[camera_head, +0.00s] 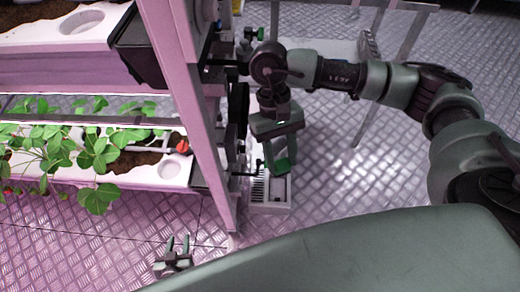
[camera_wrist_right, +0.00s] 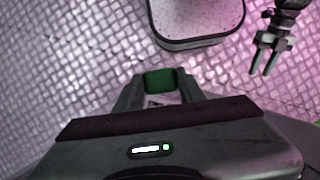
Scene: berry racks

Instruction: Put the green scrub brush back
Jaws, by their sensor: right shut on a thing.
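The green scrub brush (camera_head: 281,167) is in the head view, just past the end post of the rack. My right gripper (camera_head: 278,150) is shut on it and points down. The wrist view shows the brush (camera_wrist_right: 160,79) as a green block between the two fingertips; the rest of it is hidden. Below the brush in the head view is a pale tray (camera_head: 272,207) with a dark slotted part. I cannot tell whether the brush touches it. My left gripper (camera_head: 177,243) is low at the bottom left over the floor, open and empty.
The pink rack post (camera_head: 200,120) stands left of my right gripper. Strawberry plants (camera_head: 95,165) grow in white planters on the rack. Another small green item (camera_head: 260,33) is by the rack end higher up. Metal floor (camera_head: 340,190) on the right is clear.

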